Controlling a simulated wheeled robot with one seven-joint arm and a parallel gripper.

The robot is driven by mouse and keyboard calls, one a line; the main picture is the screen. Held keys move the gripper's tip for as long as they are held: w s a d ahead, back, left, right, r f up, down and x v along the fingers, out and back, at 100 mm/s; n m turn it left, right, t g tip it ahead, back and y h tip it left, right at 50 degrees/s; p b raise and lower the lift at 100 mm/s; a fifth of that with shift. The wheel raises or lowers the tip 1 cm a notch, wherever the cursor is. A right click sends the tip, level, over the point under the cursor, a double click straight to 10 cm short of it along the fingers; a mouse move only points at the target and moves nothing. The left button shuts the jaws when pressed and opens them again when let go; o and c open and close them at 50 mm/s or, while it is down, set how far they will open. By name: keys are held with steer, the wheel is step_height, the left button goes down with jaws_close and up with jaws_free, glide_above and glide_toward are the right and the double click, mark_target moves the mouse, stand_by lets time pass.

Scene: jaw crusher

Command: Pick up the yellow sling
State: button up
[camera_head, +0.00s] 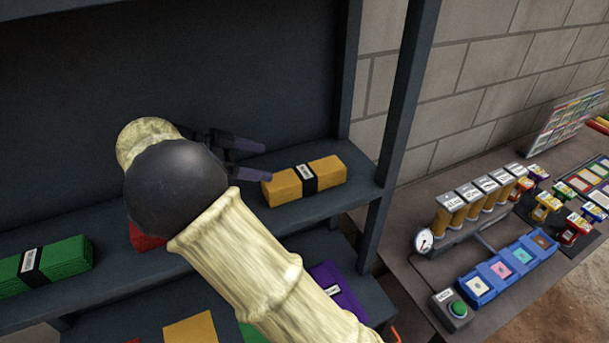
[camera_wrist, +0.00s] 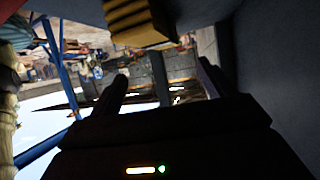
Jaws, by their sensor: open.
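The yellow sling (camera_head: 328,174) is a folded block with a black band and white label. It lies on the upper shelf near the right-hand post. In the wrist view, a yellow block with dark stripes (camera_wrist: 138,24), apparently the same sling, shows at the top edge, partly cut off. My gripper (camera_head: 264,160) is open and empty, just left of the sling, its dark fingers pointing towards it. The lower fingertip looks very close to the sling's left end; I cannot tell if they touch. The fingers also show in the wrist view (camera_wrist: 163,76), with nothing between them.
A green sling (camera_head: 65,258) and a partly hidden red one (camera_head: 143,240) lie left on the same shelf. A purple sling (camera_head: 345,296) and a yellow item (camera_head: 192,328) are on the lower shelf. A dark post (camera_head: 398,105) stands right, beyond it a bench with equipment (camera_head: 505,262).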

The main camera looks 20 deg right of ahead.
mark_target(302, 172)
steer(key=p+x, duration=0.2)
steer(key=x, duration=0.3)
steer(key=shift+d, duration=0.1)
steer(key=shift+d+f, duration=0.15)
steer(key=shift+s+d+f+p, duration=0.1)
steer(key=shift+d+f+p, duration=0.1)
steer(key=shift+d+p, duration=0.5)
steer(key=p+x, duration=0.2)
steer(key=x, duration=0.1)
steer(key=shift+a+f, duration=0.1)
steer(key=shift+d+f, duration=0.35)
